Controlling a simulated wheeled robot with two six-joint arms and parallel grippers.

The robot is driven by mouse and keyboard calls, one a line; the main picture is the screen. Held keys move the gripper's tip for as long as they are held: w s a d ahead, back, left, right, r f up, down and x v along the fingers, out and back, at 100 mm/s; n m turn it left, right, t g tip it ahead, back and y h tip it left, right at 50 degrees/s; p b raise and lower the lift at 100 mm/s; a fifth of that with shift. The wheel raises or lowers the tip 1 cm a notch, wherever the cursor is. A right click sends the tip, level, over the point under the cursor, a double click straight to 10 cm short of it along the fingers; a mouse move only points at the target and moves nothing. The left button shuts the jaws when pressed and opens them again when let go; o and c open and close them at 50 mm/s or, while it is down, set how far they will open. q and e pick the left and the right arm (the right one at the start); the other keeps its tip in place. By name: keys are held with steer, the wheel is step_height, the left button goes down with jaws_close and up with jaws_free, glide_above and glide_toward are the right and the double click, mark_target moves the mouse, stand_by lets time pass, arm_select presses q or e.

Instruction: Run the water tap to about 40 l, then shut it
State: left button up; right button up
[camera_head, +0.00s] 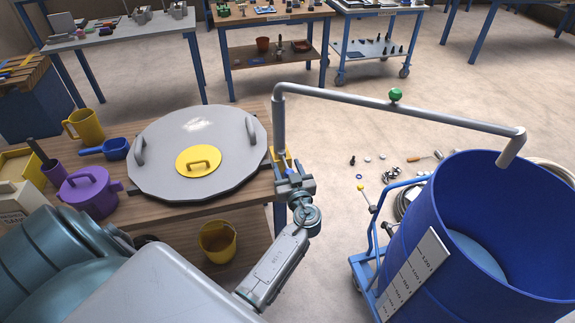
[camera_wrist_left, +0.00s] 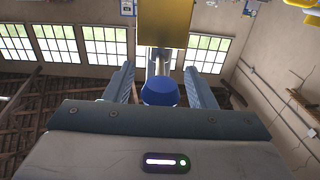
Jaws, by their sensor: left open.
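The grey water pipe (camera_head: 335,97) rises at the table's right edge and runs right, its spout (camera_head: 512,148) above the blue drum (camera_head: 400,230). No stream shows at the spout. Pale blue liquid (camera_head: 478,256) lies inside the drum; a white scale (camera_head: 413,275) is on its outside. My left gripper (camera_head: 284,172) is at the foot of the pipe by a yellow part (camera_head: 283,158). In the left wrist view, its open fingers stand either side of a blue knob (camera_wrist_left: 160,92), below a yellow plate (camera_wrist_left: 165,22); contact is unclear. My right gripper is out of view.
A large grey lid (camera_head: 165,140) with a yellow hatch lies on the wooden table (camera_head: 255,190). A purple pot (camera_head: 90,190), yellow jug (camera_head: 84,126) and blue scoop (camera_head: 115,148) stand left of it. Small items lie on the floor beside the drum.

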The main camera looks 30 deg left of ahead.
arm_select(q)
steer(key=shift+c, duration=0.2)
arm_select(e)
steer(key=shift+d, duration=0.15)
arm_select(q)
steer(key=shift+s+r, duration=0.1)
steer(key=c, duration=0.3)
jaws_close()
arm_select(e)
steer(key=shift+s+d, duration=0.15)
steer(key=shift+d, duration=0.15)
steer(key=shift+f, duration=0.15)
